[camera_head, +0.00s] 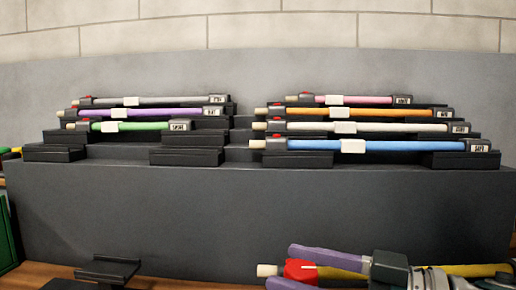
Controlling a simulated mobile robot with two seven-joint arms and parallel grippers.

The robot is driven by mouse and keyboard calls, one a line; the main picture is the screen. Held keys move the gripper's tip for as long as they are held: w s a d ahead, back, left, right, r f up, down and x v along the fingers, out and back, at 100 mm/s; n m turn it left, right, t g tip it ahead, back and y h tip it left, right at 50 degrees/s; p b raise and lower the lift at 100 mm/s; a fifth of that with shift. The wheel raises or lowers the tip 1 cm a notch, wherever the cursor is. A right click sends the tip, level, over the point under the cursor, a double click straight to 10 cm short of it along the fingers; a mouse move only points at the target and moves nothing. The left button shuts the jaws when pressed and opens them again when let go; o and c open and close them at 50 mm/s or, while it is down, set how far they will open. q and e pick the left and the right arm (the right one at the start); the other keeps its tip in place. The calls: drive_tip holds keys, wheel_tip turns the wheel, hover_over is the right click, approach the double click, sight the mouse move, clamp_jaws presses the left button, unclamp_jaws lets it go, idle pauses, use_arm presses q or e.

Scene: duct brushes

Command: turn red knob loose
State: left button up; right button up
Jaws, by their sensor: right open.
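The red knob (300,271) is at the bottom, right of the middle, with a white mark on it and a beige tip (267,270) sticking out to its left. A yellow rod (484,270) shows to the right, roughly in line with the knob; the part between is hidden by my gripper. My right gripper (281,268) has two purple fingers, one above and one below the knob in the picture. It is open; I cannot tell whether either finger touches the knob. My left gripper is out of view.
A grey stepped rack (260,215) behind carries several coloured rods with labelled ends, such as a blue rod (415,146) and a green rod (145,126). An empty black holder (108,269) stands on the wooden table at the front left. A green item (8,240) is at the left edge.

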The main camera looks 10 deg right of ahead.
sight(301, 268)
wheel_tip(301, 268, up, 20)
drive_tip(key=p, duration=0.7)
drive_tip(key=shift+f, duration=0.25)
drive_tip(key=shift+r+p, duration=0.1)
drive_tip(key=shift+p, duration=0.2)
